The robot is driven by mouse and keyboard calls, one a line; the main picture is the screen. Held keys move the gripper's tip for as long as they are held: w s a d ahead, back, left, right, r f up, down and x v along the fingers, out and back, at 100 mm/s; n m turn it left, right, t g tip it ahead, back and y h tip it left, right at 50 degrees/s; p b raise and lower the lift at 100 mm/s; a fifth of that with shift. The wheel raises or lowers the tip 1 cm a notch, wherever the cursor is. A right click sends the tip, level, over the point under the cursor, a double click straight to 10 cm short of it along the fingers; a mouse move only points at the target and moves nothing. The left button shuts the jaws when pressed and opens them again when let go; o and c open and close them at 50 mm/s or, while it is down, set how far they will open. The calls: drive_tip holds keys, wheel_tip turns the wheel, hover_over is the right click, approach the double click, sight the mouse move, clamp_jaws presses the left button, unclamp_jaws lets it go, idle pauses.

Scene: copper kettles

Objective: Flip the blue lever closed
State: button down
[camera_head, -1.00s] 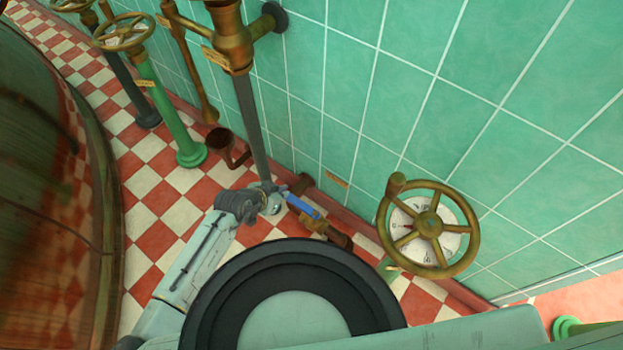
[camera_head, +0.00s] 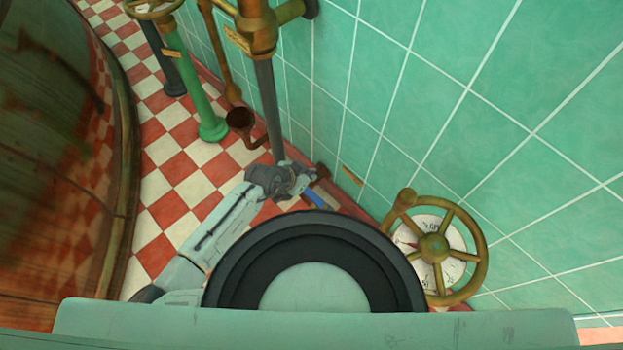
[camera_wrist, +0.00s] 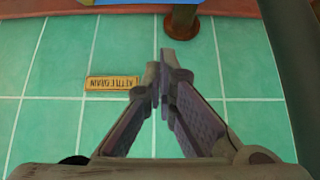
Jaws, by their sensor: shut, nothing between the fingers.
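The blue lever (camera_head: 315,198) sits low by the green tiled wall in the head view. It is partly hidden behind my own dark round body part. My gripper (camera_head: 304,183) is beside the lever's upper left end; I cannot tell whether they touch. In the wrist view my gripper (camera_wrist: 161,66) is shut, with its fingertips together and nothing between them. A blue strip (camera_wrist: 125,2), likely the lever, shows at the top edge of that view, beyond the fingertips.
A brass handwheel (camera_head: 434,247) with a dial stands to the right. A grey pipe (camera_head: 268,110) rises behind my gripper. A large copper kettle (camera_head: 50,160) fills the left.

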sight(313, 197)
drive_tip(key=x, duration=0.9)
drive_tip(key=s+a, duration=0.2)
drive_tip(key=s, duration=0.1)
drive_tip(key=shift+a, duration=0.35)
drive_tip(key=shift+w, duration=0.15)
